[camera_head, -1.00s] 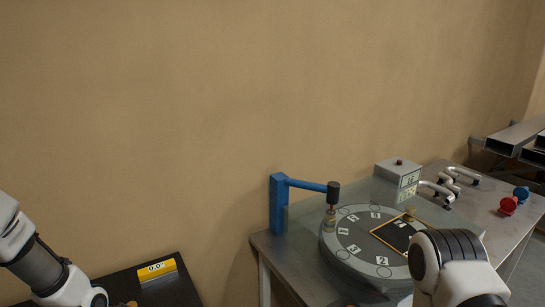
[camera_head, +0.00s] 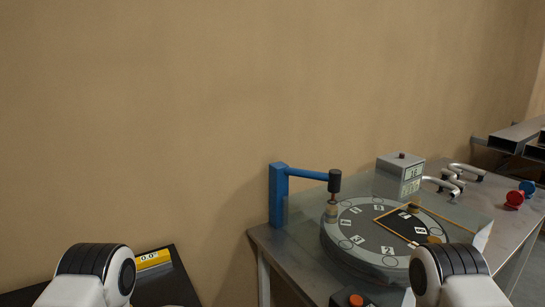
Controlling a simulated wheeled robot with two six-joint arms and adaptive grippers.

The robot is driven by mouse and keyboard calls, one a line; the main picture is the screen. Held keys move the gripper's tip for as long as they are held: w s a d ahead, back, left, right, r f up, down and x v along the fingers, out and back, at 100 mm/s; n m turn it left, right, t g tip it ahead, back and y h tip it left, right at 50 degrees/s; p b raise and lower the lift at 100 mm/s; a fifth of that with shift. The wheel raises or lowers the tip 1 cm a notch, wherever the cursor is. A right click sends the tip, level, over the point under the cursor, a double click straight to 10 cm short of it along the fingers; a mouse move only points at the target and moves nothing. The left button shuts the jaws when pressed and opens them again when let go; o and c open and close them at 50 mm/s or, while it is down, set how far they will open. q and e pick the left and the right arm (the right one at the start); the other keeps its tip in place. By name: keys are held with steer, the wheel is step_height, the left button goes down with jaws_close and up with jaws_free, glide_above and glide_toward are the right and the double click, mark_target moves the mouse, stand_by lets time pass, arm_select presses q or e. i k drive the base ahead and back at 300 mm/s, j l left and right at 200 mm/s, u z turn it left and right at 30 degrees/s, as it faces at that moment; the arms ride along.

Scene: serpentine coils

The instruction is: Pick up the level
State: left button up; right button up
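The level (camera_head: 153,260) is a yellow block with a white display reading about 0.0°. It lies on a black surface (camera_head: 168,284) at the lower left, and my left arm hides its left part. My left arm stands in front of the level, at the bottom left. My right arm is at the bottom right, in front of the round dial table. Both grippers are below the frame, so their fingers cannot be seen.
A metal table (camera_head: 278,246) carries a round numbered turntable (camera_head: 353,245), a blue post with an arm (camera_head: 279,196), a grey box (camera_head: 399,177), bent pipes (camera_head: 462,172), and red (camera_head: 514,200) and blue (camera_head: 527,187) knobs. An orange button (camera_head: 355,300) is at the front. A tan wall stands behind.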

mark_target(154, 262)
steer(key=u, duration=1.05)
